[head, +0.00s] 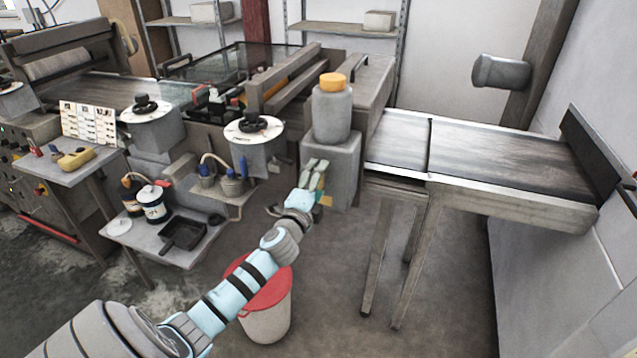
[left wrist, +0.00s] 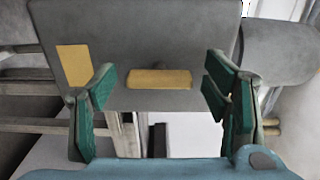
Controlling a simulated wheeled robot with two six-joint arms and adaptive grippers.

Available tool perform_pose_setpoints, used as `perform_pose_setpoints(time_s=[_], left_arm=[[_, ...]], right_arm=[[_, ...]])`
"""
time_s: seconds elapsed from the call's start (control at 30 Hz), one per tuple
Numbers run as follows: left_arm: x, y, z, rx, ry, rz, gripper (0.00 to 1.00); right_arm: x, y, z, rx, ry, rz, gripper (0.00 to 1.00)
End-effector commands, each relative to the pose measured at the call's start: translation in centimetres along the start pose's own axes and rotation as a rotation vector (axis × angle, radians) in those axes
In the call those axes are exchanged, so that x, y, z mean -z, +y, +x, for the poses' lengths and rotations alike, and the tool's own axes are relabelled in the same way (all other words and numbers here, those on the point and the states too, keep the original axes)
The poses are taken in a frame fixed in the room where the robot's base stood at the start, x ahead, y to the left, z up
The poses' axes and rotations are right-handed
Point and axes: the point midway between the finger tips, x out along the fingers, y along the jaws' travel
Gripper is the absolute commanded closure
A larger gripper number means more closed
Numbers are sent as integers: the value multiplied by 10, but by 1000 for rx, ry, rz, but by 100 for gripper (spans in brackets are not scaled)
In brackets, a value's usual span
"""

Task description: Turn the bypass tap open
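My left gripper (head: 313,172) is at the front of a grey block (head: 341,160). In the left wrist view its two green-padded fingers (left wrist: 160,88) are apart, with nothing gripped. A horizontal yellow bar (left wrist: 158,79) lies between the fingers in that view, at the lower edge of a grey face (left wrist: 170,35). It looks like the bypass tap's handle, but its body is not clear. I cannot tell whether the fingers touch it. A yellow plate (left wrist: 73,65) is left of the fingers. My right gripper is in neither view.
A grey jar with an orange lid (head: 332,108) stands on the block. A red-lidded bin (head: 266,308) is below my left arm. Left of the gripper is a low shelf with pots (head: 222,186). A conveyor table (head: 500,160) stands right, with open floor before it.

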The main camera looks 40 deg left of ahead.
Motion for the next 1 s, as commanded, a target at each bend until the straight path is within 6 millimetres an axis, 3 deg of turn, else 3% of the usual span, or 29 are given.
perform_pose_setpoints(time_s=[0.27, 0.37, 0.7, 0.83, 1.0], left_arm=[[0, 1, -3, -1, -1, 2, 30], [0, 2, -17, -3, 0, 4, 30], [0, 2, -104, -4, 1, 3, 30], [0, 1, -118, -2, 0, 1, 30], [0, 0, -120, -1, 0, 0, 30]], right_arm=[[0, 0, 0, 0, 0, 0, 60], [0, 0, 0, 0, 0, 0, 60], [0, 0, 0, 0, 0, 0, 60], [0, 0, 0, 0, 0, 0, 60], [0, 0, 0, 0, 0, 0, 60]])
